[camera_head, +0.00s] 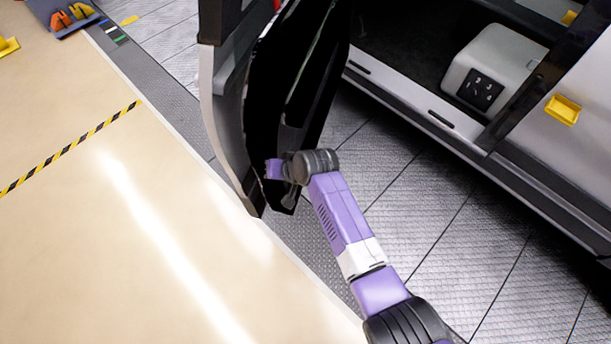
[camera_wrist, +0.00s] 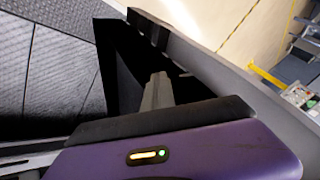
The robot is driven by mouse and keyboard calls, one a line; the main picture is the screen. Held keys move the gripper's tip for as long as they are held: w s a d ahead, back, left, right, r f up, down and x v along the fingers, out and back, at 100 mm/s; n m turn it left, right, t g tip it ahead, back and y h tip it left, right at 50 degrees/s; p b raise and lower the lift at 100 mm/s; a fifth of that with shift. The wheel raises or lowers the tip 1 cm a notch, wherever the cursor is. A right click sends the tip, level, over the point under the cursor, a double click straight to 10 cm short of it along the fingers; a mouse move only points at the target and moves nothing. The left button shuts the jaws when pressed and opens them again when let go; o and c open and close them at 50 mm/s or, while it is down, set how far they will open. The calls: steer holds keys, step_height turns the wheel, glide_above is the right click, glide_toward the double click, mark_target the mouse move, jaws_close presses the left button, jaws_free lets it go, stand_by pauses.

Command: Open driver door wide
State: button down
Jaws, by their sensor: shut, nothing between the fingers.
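The driver door (camera_head: 295,85) stands swung out from the vehicle, its dark inner panel facing the opening. In the wrist view the door (camera_wrist: 225,75) runs diagonally behind my gripper. My gripper (camera_wrist: 158,85) is shut and empty, its fingers against or very near the dark inner side of the door; contact cannot be made out. In the head view my wrist and purple arm cover the lower part of the inner panel, and the fingertips are hidden there. The door opening (camera_head: 400,60) shows a dark floor and a light sill.
A white box with a black socket panel (camera_head: 490,75) sits inside the vehicle. A yellow handle (camera_head: 563,109) is on the body at right. Yellow-black tape (camera_head: 75,148) crosses the clear beige floor at left. A bin with orange items (camera_head: 68,18) stands at the far left.

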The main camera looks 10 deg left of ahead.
mark_target(249, 172)
steer(key=a+b, duration=0.4)
steer(key=a, duration=0.6)
steer(key=shift+w+f, duration=0.1)
steer(key=shift+a, duration=0.2)
steer(key=shift+d, duration=0.35)
steer(key=d, duration=0.1)
steer(key=s+d+r+p, duration=0.1)
steer(key=d+r+p, duration=0.1)
steer(key=shift+s+d, duration=0.4)
steer(key=s+a+v, duration=0.1)
steer(key=v, duration=0.7)
steer(key=shift+s+p, duration=0.2)
steer(key=shift+p, duration=0.25)
steer(key=shift+d, duration=0.1)
